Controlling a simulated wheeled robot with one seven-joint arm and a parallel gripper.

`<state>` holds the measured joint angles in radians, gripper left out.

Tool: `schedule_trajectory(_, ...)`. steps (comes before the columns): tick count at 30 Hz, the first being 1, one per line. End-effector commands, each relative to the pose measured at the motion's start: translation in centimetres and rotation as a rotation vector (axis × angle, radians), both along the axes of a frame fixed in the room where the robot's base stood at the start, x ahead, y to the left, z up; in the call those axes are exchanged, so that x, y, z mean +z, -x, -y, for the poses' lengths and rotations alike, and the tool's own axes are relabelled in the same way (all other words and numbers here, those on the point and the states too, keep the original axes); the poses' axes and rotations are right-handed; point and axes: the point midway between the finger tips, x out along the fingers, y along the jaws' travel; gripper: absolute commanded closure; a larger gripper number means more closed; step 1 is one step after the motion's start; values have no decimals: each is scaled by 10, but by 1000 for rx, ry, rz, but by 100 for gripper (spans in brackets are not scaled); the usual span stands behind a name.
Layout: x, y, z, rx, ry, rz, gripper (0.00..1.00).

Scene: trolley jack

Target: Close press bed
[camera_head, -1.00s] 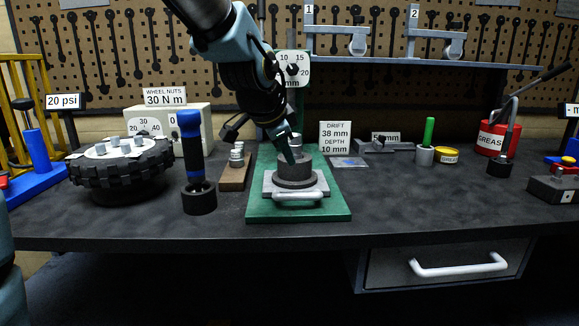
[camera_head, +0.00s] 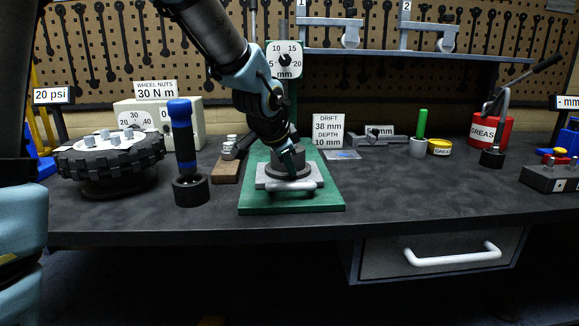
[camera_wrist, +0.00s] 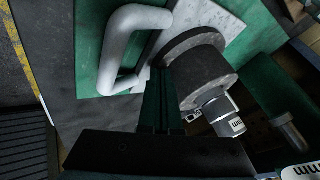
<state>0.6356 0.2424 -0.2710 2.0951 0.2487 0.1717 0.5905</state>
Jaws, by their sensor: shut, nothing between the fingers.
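The press bed is a light grey sliding plate (camera_head: 262,183) with a white bar handle (camera_head: 291,186) at its front, on a green base (camera_head: 333,202). A dark grey round block (camera_head: 287,166) stands on the plate. In the wrist view the handle (camera_wrist: 113,50), plate (camera_wrist: 225,17) and round block (camera_wrist: 200,70) show close up. My gripper (camera_head: 297,176) is shut and empty, pointing down over the front of the block, just behind the handle. In the wrist view its fingers (camera_wrist: 160,90) lie between handle and block; whether they touch either is unclear.
A black socket with a blue-handled tool (camera_head: 190,190) and a tyre (camera_head: 110,160) stand left. A wooden block with metal pieces (camera_head: 227,170) is close left. Bench front right is clear.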

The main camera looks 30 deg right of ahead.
Motion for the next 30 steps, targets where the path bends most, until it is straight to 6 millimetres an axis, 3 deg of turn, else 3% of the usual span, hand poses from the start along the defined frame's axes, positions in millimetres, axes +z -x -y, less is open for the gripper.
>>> schedule_trajectory(8, 2, -20, 9, 2, 0, -1, 100)
schedule_trajectory(21, 3, -114, 52, 3, 0, -1, 100)
schedule_trajectory(30, 2, -157, 72, 1, 2, 1, 100)
